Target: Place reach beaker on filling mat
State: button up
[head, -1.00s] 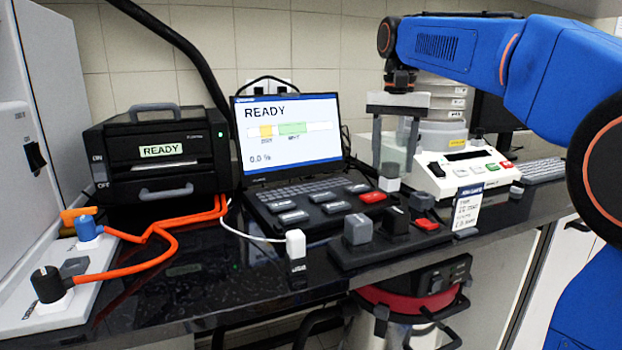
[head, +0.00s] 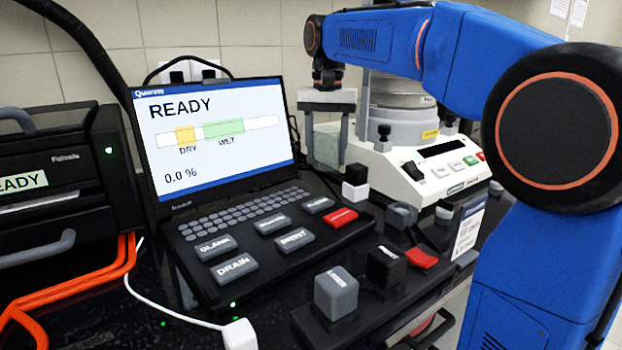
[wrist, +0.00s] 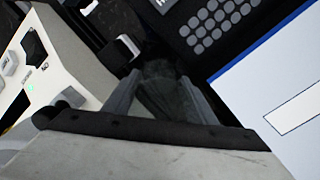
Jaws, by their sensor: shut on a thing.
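My gripper (head: 326,150) hangs from the blue arm, just right of the laptop in the head view. It is shut on a pale, see-through beaker (head: 327,143), which I take to be the reach beaker. In the wrist view the two grey fingers of my gripper (wrist: 158,100) stand on either side of the dark, glassy beaker (wrist: 160,82). The beaker is held above the bench, with its lower part partly hidden in the head view. I cannot pick out the filling mat in either view.
The laptop (head: 220,130) reads READY and 0.0 %. The white shaker unit (head: 405,188) with stacked sieves stands just right of my gripper. Small black and grey blocks, knobs and a sign card (head: 466,235) crowd the front. A black box (head: 60,190) with orange cables stands left.

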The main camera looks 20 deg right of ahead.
jog(key=shift+f, duration=2.9)
jog(key=shift+f, duration=0.1)
jog(key=o, duration=0.8)
